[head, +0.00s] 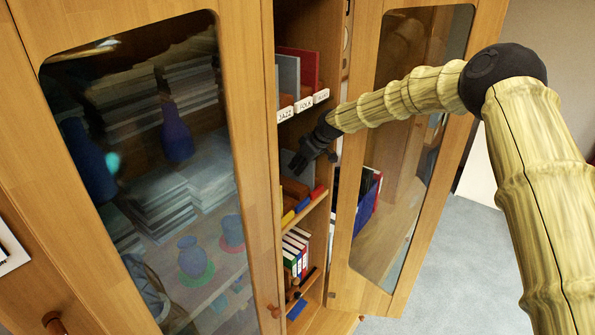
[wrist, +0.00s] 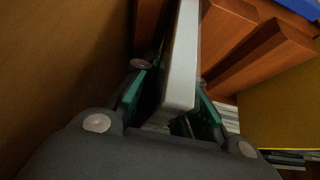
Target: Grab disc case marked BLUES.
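A row of label plates runs along the upper shelf edge in the head view. They read JAZZ (head: 285,114) and FOLK (head: 304,103), and the third plate (head: 321,95) is too small to read surely. A grey case (head: 288,78) and a red case (head: 305,67) stand above the first two. My gripper (head: 299,166) is inside the cabinet, below these plates. In the wrist view a pale grey case (wrist: 181,65) stands edge-on between my green-padded fingers (wrist: 177,92). A dark gap shows at its left, so the fingers look open around it. No title shows on it.
Brown wooden dividers (wrist: 262,52) stand close to the right of the case in the wrist view. Glass doors stand left (head: 150,180) and right (head: 410,150) of the shelf opening. Several binders (head: 295,250) fill a lower shelf. Grey floor (head: 465,255) is clear at right.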

